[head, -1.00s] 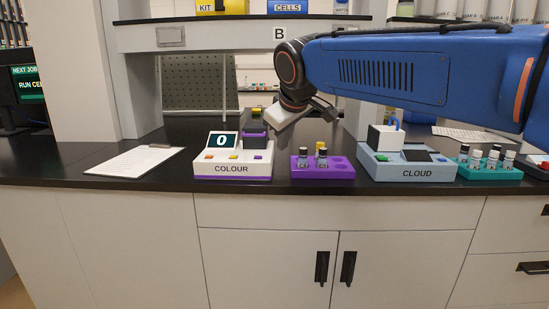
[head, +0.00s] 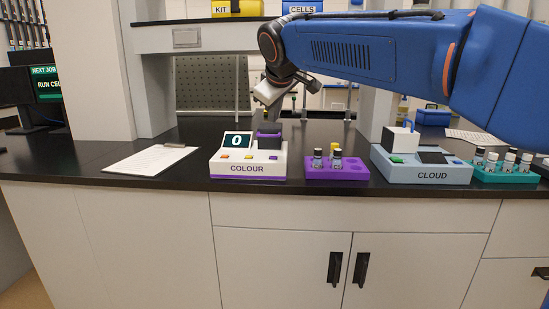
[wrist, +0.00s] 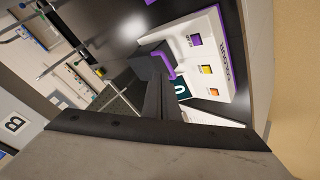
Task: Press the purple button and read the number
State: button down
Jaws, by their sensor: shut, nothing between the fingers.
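The white COLOUR instrument (head: 248,172) stands on the black bench, with a purple strip along its base. Its screen (head: 237,140) reads 0. Its front carries an orange button, a yellow button (head: 249,157) and, at the right, a purple button (head: 274,157). In the wrist view the purple button (wrist: 195,40) is clear, beyond the yellow one (wrist: 205,69). A dark block with a purple handle (wrist: 163,60) sits behind it. My gripper (head: 277,112) is shut and empty, above the dark block and behind the button row. Its dark fingers (wrist: 160,80) point towards the instrument.
A purple rack (head: 337,172) with vials stands just right of the instrument. The blue CLOUD instrument (head: 425,174) and a teal vial rack are farther right. A clipboard (head: 150,160) lies at the left. A shelf (head: 195,38) hangs above the bench, near my arm.

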jog(key=shift+f, duration=0.15)
jog(key=shift+f, duration=4.25)
jog(key=shift+f, duration=0.15)
jog(key=shift+f, duration=0.3)
jog(key=shift+f, duration=0.35)
jog(key=shift+r, duration=0.8)
jog(key=shift+r, duration=0.1)
jog(key=shift+r, duration=2.4)
